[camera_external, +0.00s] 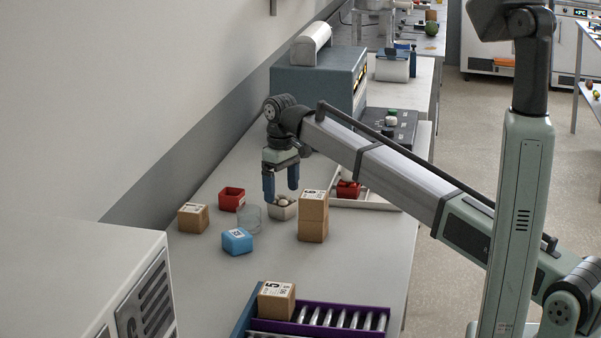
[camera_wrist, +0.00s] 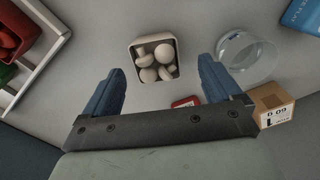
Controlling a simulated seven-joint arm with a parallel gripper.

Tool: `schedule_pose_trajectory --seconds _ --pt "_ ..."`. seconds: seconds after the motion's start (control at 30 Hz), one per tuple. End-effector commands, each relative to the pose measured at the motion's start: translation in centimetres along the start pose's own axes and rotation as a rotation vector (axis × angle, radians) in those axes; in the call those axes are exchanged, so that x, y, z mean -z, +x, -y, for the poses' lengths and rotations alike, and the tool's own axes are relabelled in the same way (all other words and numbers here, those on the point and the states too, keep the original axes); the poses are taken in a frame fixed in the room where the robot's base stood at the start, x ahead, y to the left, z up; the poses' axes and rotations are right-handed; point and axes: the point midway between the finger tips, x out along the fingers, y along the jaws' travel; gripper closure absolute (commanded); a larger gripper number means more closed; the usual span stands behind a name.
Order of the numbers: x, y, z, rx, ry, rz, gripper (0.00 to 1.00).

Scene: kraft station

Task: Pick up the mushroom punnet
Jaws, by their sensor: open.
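The mushroom punnet (camera_wrist: 156,79) is a small pale square tub holding several whitish mushrooms. In the wrist view it lies on the bench ahead of my gripper (camera_wrist: 160,82), roughly centred between the blue fingers and beyond their tips. In the external view the punnet (camera_external: 282,212) stands on the bench just left of a stack of cardboard boxes. My gripper (camera_external: 281,190) is open and empty, pointing down above the punnet, with its right finger close over it in the picture. The height gap between fingertips and punnet is hard to judge.
A clear round tub (camera_external: 249,217), a red box (camera_external: 232,199), a blue box (camera_external: 237,241) and a cardboard box (camera_external: 193,218) stand left of the punnet. Stacked cardboard boxes (camera_external: 313,216) stand close on its right.

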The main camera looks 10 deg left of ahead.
Motion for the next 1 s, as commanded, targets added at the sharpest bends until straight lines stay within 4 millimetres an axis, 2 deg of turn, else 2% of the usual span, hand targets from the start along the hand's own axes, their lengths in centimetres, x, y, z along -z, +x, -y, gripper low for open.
schedule_pose_trajectory --seconds 0.17,0.5,0.77,1.0 --pt "0.1 0.9 -0.2 0.000 0.000 0.000 0.08" --pt "0.1 5.0 -0.6 0.001 0.000 0.000 0.08" --pt "0.2 5.3 -0.6 0.001 0.001 -0.002 0.08" --pt "0.2 5.3 -0.6 0.001 0.001 -0.002 0.30"
